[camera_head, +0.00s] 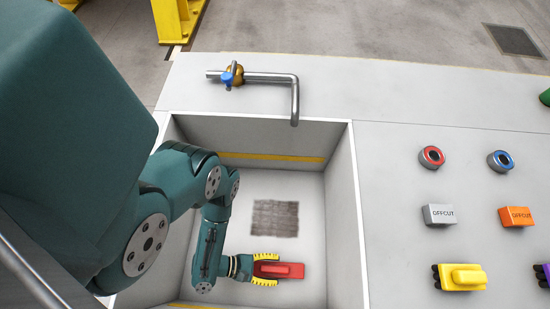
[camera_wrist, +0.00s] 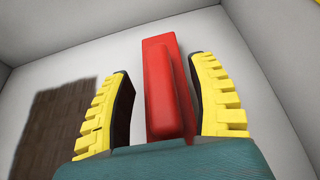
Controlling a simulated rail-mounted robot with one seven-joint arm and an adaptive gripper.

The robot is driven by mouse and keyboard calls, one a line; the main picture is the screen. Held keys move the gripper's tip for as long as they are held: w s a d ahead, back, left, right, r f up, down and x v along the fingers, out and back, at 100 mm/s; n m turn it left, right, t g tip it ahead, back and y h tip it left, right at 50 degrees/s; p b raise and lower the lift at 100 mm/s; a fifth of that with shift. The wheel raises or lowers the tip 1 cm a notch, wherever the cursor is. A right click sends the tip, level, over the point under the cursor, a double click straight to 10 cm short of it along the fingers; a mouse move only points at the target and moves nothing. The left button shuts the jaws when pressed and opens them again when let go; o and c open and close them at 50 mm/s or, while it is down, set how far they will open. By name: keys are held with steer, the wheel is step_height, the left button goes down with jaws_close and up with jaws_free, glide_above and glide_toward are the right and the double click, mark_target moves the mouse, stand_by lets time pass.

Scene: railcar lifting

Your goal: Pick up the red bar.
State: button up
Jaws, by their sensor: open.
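The red bar (camera_head: 284,270) lies on the floor of the sink-like basin (camera_head: 315,210), towards its lower right in the head view. My gripper (camera_head: 264,269) is down in the basin at the bar's left end, with its yellow fingers on either side of it. In the wrist view the red bar (camera_wrist: 168,95) lies between the two yellow fingers of my gripper (camera_wrist: 162,100). A gap shows on both sides, so the fingers are open around the bar and apart from it. The near end of the bar is hidden behind my gripper's body.
The basin walls rise around my arm, with a yellow stripe (camera_head: 270,157) on the back wall. A dark grate (camera_head: 275,217) is in its floor. A bent tap (camera_head: 272,78) overhangs the back rim. Rings, offcut blocks and a yellow part (camera_head: 462,277) sit on the counter at right.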

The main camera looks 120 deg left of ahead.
mark_target(274, 270)
steer(key=shift+b+x, duration=0.3)
steer(key=shift+x, duration=1.25)
steer(key=shift+r, duration=0.15)
steer(key=shift+c, duration=0.4)
steer(key=shift+s, duration=0.1)
jaws_close()
